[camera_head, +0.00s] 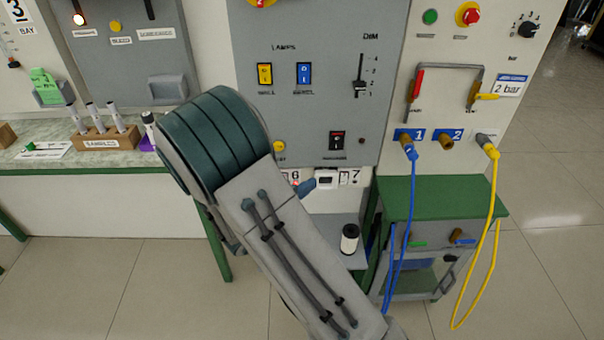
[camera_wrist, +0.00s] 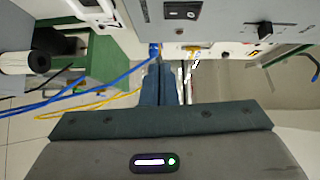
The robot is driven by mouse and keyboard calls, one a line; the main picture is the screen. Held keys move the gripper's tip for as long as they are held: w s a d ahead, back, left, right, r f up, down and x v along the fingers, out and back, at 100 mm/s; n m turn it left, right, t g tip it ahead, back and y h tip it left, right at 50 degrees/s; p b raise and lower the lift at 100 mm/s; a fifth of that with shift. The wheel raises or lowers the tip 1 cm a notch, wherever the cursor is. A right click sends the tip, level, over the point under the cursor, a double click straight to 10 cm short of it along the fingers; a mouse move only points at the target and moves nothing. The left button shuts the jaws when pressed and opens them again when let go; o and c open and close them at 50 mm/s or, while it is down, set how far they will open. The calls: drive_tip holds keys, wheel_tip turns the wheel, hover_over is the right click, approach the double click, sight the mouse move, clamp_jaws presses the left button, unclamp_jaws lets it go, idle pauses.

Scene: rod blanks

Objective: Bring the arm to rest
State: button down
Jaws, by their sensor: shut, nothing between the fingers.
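My arm (camera_head: 285,250) reaches up from the bottom of the head view, across the front of the grey panel (camera_head: 315,125), and bends at a dark teal joint. Its far part is mostly hidden behind that joint and link. In the wrist view my gripper (camera_wrist: 167,66) shows its blue-grey fingers side by side, shut and with nothing between them. The fingers point toward the lower edge of the panel, where hose fittings show. I cannot tell whether they touch anything.
A blue hose (camera_head: 393,265) and a yellow hose (camera_head: 493,250) hang at the right, by a green-topped cart (camera_head: 440,198). A white roll (camera_head: 349,238) stands on a low shelf near my arm. A wooden holder (camera_head: 105,138) with several tubes is on the left bench. Floor at far right is clear.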

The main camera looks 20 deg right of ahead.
drive_tip(key=s+d+r+m+g+y, duration=0.25)
drive_tip(key=s+m+g, duration=0.35)
drive_tip(key=m, duration=0.6)
drive_tip(key=s+d+r+m+g+y, duration=0.1)
drive_tip(key=s+d+m+g+y, duration=0.3)
drive_tip(key=s+m, duration=0.6)
drive_tip(key=s+a+r+m+t+y, duration=0.2)
drive_tip(key=a+r+m+y, duration=0.1)
drive_tip(key=m, duration=0.7)
drive_tip(key=s+a+r+m+t+y, duration=0.2)
drive_tip(key=s+a+r+m+y, duration=0.1)
drive_tip(key=m, duration=0.7)
drive_tip(key=shift+a+m+y, duration=0.4)
drive_tip(key=shift+a+y, duration=0.5)
drive_tip(key=shift+y, duration=0.35)
